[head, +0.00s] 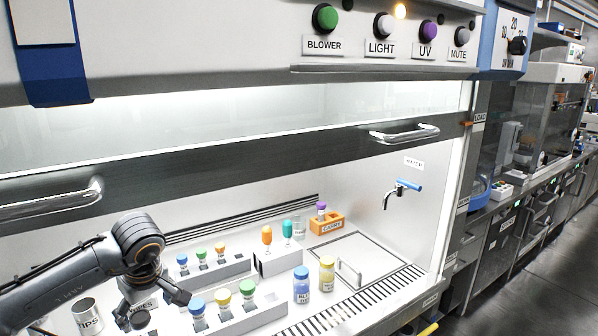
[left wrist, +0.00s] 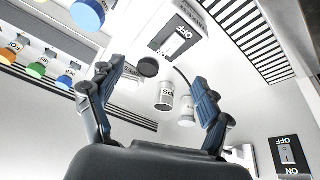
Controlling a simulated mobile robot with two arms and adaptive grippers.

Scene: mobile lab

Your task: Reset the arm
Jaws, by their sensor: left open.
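My left arm (head: 60,272) comes in from the left. My left gripper (head: 152,306) points down near the hood's front left, beside the blue-capped vial of the front rack. In the left wrist view my left gripper (left wrist: 155,82) has its two fingers spread wide with nothing held between them. A white container (left wrist: 166,96) shows beyond the fingers. My right gripper is not in view.
A metal TIPS cup (head: 88,316) stands left of the gripper. The front rack (head: 255,316) holds several capped vials. A blue-capped bottle (head: 301,287) and a yellow-capped bottle (head: 327,274) stand to the right. The sash (head: 250,153) spans above. A tap (head: 400,190) is on the side wall.

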